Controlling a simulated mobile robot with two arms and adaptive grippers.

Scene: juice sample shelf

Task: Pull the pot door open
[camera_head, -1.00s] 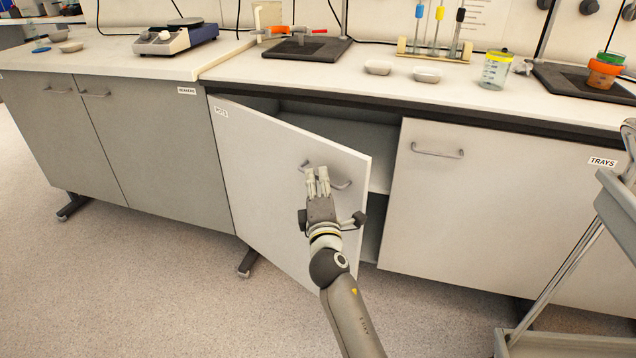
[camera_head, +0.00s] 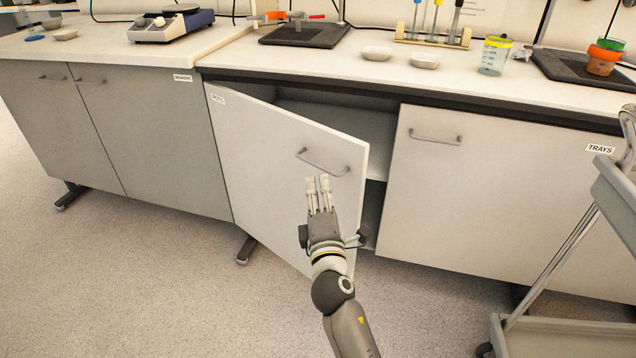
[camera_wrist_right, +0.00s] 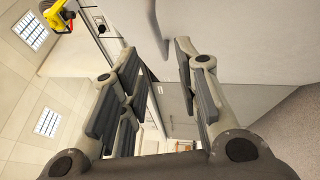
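The pot door (camera_head: 270,165) is a white cabinet door with a POTS label at its upper left. It stands partly open, swung out on its left side, with a dark gap and a shelf showing behind its right edge. Its grey bar handle (camera_head: 323,165) is near the upper right and is clear of the fingers. My right gripper (camera_head: 319,188) is in front of the door, just below the handle in the head view. In the right wrist view the fingers (camera_wrist_right: 162,85) are spread wide with nothing between them. My left gripper is not in view.
The TRAYS door (camera_head: 470,200) is shut to the right. Grey cabinets (camera_head: 130,140) stand to the left. A grey trolley (camera_head: 560,335) is at the lower right. The floor (camera_head: 150,290) in front of the left cabinets is clear.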

